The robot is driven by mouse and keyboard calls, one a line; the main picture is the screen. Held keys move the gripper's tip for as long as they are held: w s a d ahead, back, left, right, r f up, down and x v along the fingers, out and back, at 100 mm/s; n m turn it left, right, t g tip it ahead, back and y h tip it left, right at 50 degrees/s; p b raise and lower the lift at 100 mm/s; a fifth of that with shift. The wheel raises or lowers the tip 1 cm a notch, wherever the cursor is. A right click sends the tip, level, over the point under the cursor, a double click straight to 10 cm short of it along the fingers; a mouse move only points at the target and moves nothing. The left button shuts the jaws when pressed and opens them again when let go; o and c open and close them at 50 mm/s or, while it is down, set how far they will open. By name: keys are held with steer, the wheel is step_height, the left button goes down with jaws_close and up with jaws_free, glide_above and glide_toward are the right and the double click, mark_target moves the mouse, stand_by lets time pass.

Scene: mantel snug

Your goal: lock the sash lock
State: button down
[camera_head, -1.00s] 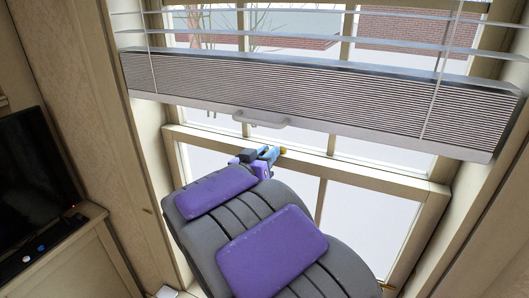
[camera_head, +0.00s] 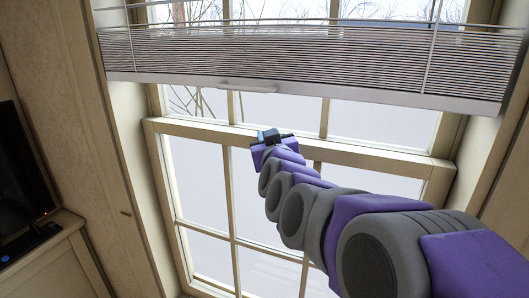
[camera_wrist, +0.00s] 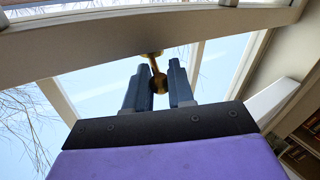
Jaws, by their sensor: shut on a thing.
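The brass sash lock (camera_wrist: 160,84) is mounted at the window's meeting rail (camera_head: 355,157). In the wrist view its stem and round knob lie between my two dark blue-grey fingers. My gripper (camera_wrist: 158,68) is shut on the sash lock's knob; it shows in the head view (camera_head: 268,136) at the middle of the rail. In the head view my gripper and arm hide the lock, so its turn angle cannot be read there.
A pleated blind (camera_head: 310,62) with a pull handle (camera_head: 247,87) hangs just above the rail. The window side frame (camera_head: 130,160) and a cabinet (camera_head: 55,265) with a dark screen (camera_head: 18,170) stand at left. Glass panes lie below the rail.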

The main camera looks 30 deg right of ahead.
steer(key=shift+s+d+n+t+y+b, duration=0.2)
steer(key=shift+d+n+y+b, duration=0.3)
steer(key=shift+n+y, duration=0.6)
steer(key=shift+s+d+n+t+y+b, duration=0.1)
steer(key=shift+d+n+t+y+b, duration=0.4)
steer(key=shift+y, duration=1.05)
steer(key=shift+s+d+n+y+b, duration=0.2)
steer(key=shift+n+y+b, duration=0.45)
steer(key=shift+n+y, duration=0.55)
steer(key=shift+y, duration=0.35)
steer(key=c, duration=1.3)
jaws_free()
steer(key=shift+w+d, duration=0.1)
steer(key=shift+d, duration=0.05)
steer(key=shift+s+d, duration=0.25)
steer(key=shift+s, duration=2.65)
steer(key=shift+s+d, duration=0.3)
steer(key=shift+s, duration=2.55)
steer(key=shift+s+d, duration=0.25)
steer(key=shift+s, duration=2.65)
